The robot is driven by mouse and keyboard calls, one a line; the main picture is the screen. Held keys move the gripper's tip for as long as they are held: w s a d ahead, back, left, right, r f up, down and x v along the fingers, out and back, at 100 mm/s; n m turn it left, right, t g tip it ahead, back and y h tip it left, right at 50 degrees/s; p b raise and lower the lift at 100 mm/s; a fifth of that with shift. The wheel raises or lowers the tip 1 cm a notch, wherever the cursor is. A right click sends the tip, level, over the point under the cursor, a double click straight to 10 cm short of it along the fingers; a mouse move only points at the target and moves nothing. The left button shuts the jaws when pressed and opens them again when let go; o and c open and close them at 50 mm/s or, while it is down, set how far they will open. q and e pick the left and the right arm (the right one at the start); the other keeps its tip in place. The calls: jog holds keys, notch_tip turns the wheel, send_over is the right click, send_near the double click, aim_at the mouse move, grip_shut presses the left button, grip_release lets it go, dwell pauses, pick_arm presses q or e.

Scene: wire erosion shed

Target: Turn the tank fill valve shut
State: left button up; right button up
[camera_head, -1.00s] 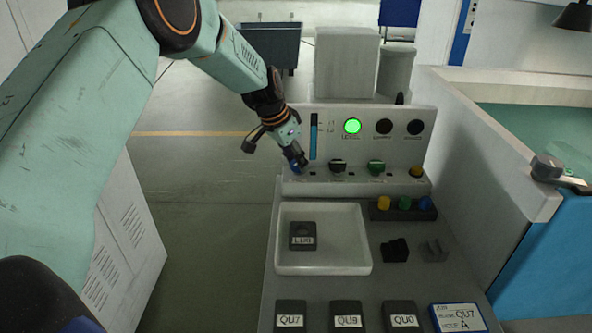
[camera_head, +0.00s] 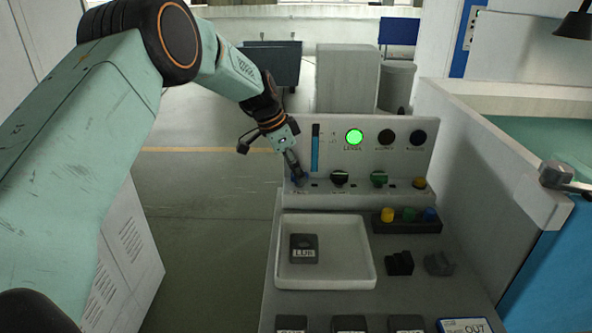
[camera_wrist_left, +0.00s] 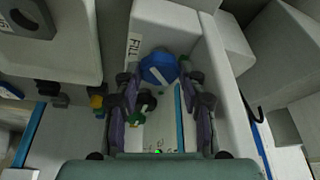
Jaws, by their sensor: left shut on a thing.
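The tank fill valve is a blue round knob (camera_wrist_left: 158,68) with a white bar mark, beside a FILL label in the left wrist view. In the head view the knob (camera_head: 299,178) is at the left end of the control panel, mostly hidden by the gripper. My left gripper (camera_head: 297,174) is shut on the knob. In the left wrist view its two fingers (camera_wrist_left: 160,85) stand on either side of the knob. The white bar on the knob lies aslant in that view. My right gripper is not in view.
The panel (camera_head: 430,150) has a lit green LEVEL lamp (camera_head: 354,137), two dark lamps, a blue level strip (camera_head: 315,150) and other knobs to the right. A white tray (camera_head: 372,265) holding a dark block stands in front. A grey wall (camera_head: 450,160) bounds the right.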

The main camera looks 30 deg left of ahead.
pick_arm(q)
jog(key=shift+w+r, duration=0.2)
jog(key=shift+r, duration=0.1)
jog(key=o, duration=1.2)
jog(key=shift+s, duration=0.15)
jog(key=shift+c, duration=0.2)
jog(key=v, duration=0.7)
jog(key=shift+s+r, duration=0.2)
jog(key=shift+r, duration=0.15)
jog(key=shift+s, duration=0.1)
